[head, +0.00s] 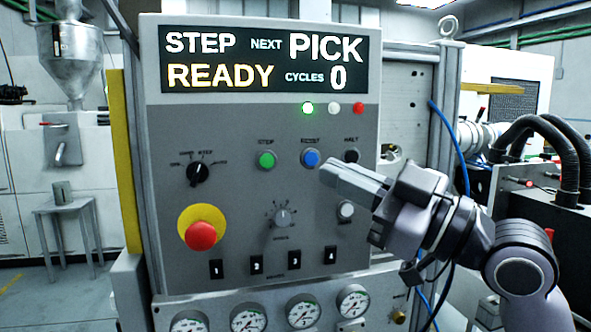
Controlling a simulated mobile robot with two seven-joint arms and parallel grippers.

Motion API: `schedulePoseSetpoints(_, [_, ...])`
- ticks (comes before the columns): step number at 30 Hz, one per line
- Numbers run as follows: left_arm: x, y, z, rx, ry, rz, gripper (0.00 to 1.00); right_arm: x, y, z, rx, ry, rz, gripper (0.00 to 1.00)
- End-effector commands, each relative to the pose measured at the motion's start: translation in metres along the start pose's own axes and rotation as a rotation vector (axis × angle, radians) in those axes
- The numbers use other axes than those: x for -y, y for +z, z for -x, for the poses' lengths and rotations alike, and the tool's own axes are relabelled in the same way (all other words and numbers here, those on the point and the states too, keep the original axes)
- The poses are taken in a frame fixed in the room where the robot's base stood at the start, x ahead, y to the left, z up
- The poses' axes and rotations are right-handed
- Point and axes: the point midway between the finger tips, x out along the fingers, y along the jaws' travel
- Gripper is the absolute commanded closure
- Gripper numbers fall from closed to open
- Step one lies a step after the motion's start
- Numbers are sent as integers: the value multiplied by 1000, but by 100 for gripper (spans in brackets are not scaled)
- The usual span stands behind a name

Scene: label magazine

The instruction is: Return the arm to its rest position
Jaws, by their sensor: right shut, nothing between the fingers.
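My right gripper (333,172) is shut and empty. Its fingertips are in front of the control panel (230,255), just below the blue button (311,158). I cannot tell whether they touch the panel. My right arm (470,235) comes in from the right edge and reaches left toward the panel. My left gripper is not in view.
The panel's display (262,60) reads STEP, NEXT PICK, READY, CYCLES 0. A green lamp (308,108) is lit. A red emergency stop (201,235), selector knob (198,172) and black button (352,156) stick out. Gauges (300,311) sit below. Black hoses (545,135) hang right.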

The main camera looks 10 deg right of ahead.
Motion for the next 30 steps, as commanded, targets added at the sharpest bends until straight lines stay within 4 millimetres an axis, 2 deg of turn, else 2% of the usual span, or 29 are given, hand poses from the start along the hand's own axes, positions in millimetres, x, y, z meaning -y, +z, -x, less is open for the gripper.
schedulePoseSetpoints(4, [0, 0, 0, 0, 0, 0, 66, 14, 42, 5, 105, 4, -53, 100])
schedulePoseSetpoints(7, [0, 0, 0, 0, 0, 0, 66, 31, 89, 16, 234, 14, -115, 100])
schedulePoseSetpoints(12, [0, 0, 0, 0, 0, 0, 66, 70, 170, 52, 486, 41, -231, 100])
schedulePoseSetpoints(14, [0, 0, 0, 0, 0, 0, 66, 85, 196, 68, 578, 52, -272, 100])
schedulePoseSetpoints(18, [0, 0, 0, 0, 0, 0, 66, 123, 247, 114, 793, 82, -365, 100])
schedulePoseSetpoints(21, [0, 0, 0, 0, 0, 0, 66, 151, 276, 153, 951, 107, -430, 100])
schedulePoseSetpoints(25, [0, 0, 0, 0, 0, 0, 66, 189, 302, 209, 1159, 144, -508, 100])
schedulePoseSetpoints(30, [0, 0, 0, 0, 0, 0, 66, 230, 316, 276, 1400, 194, -588, 100])
